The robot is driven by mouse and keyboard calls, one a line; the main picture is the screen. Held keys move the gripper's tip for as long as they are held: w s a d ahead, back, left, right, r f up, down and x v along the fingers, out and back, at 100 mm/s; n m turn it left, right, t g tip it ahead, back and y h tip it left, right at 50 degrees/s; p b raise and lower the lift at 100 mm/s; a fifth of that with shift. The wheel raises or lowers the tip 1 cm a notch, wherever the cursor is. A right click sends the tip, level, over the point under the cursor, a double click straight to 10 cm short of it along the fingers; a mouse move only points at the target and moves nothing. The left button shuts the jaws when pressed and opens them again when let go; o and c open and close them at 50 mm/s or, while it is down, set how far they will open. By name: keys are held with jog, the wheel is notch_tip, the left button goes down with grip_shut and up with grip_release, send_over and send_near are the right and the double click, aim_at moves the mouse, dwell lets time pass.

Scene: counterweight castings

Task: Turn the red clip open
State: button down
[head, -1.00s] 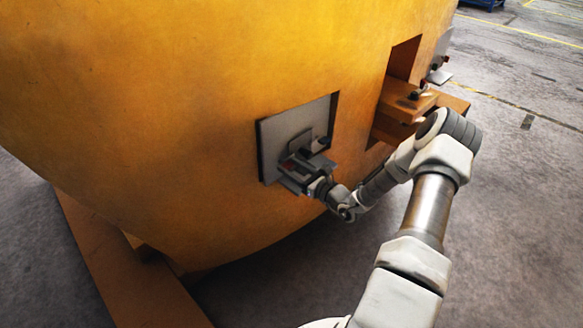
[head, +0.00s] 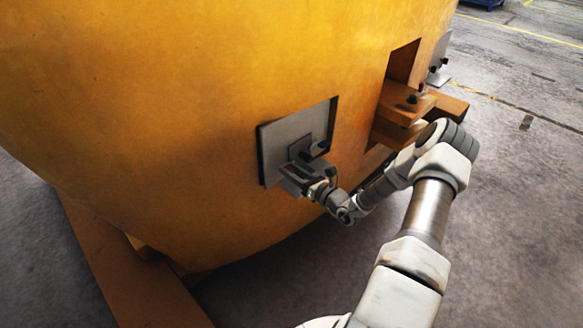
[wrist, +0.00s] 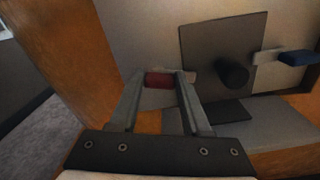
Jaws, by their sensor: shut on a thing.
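The red clip (wrist: 158,79) shows in the wrist view as a short dark red bar in front of a grey panel. My gripper (wrist: 158,82) is shut on it, with one finger at each end of the bar. In the head view my gripper (head: 291,174) is at the lower part of the grey panel (head: 277,132), which is set in the orange casting. The clip is mostly hidden by my gripper there.
A dark square plate with a black knob (wrist: 232,73) is right of the clip, with a blue-ended lever (wrist: 297,58) beyond. Orange casting (head: 200,80) surrounds the panel. An orange ledge (head: 405,105) juts out to the right, near my arm.

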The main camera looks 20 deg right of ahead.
jog(key=m+p, duration=0.2)
jog(key=m, duration=0.1)
jog(key=shift+d+r+m, duration=0.1)
jog(key=shift+m, duration=0.3)
jog(key=m+p, duration=0.1)
jog(key=m, duration=0.2)
jog(key=shift+m, duration=0.3)
jog(key=m, duration=0.1)
jog(key=m+p, duration=0.1)
jog(key=m, duration=0.1)
jog(key=shift+f+m, duration=0.2)
jog(key=shift+m, duration=0.1)
jog(key=shift+f+m+p, duration=0.15)
jog(key=shift+m+p, duration=0.3)
jog(key=shift+m, duration=1.35)
jog(key=shift+c, duration=1.8)
grip_release()
jog(key=shift+s+d, duration=0.1)
jog(key=p+v, duration=0.2)
jog(key=v, duration=1.5)
